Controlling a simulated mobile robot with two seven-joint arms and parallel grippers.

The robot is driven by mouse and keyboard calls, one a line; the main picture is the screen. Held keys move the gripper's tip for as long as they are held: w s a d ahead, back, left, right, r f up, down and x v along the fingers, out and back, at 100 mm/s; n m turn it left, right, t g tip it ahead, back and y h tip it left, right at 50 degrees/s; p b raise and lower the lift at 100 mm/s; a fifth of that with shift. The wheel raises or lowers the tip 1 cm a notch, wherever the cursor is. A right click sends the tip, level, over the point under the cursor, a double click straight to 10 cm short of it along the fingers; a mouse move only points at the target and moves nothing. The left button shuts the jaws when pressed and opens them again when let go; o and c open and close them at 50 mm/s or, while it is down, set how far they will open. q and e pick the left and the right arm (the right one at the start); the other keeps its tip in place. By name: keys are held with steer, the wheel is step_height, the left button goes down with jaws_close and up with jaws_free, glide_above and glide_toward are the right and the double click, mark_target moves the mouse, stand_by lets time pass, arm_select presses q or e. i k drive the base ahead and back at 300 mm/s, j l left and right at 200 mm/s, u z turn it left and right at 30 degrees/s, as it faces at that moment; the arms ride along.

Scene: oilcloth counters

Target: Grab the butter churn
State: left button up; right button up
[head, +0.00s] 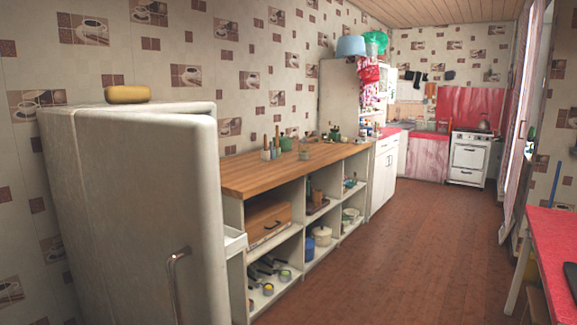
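I cannot pick out a butter churn with certainty. Small items stand on the long wooden counter (255,175), among them a grey holder with upright wooden-handled pieces (272,152) and a green item (335,134) farther along. They are too small to tell whether one of them is the churn. Neither of my grippers shows in the head view.
A white fridge (140,210) with a yellow rounded item (127,94) on top stands close at left. Open shelves under the counter hold pans, pots and a wooden box (268,219). A red table (555,240) is at right. The brown floor (400,260) between is clear.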

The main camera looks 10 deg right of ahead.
mark_target(304, 144)
steer(key=z, duration=1)
steer(key=i+z, duration=0.35)
steer(key=i, duration=6.35)
steer(key=i+u, duration=0.1)
steer(key=u, duration=0.3)
steer(key=i+u, duration=0.15)
steer(key=u, duration=0.3)
steer(key=i+u, duration=0.1)
steer(key=u, duration=0.3)
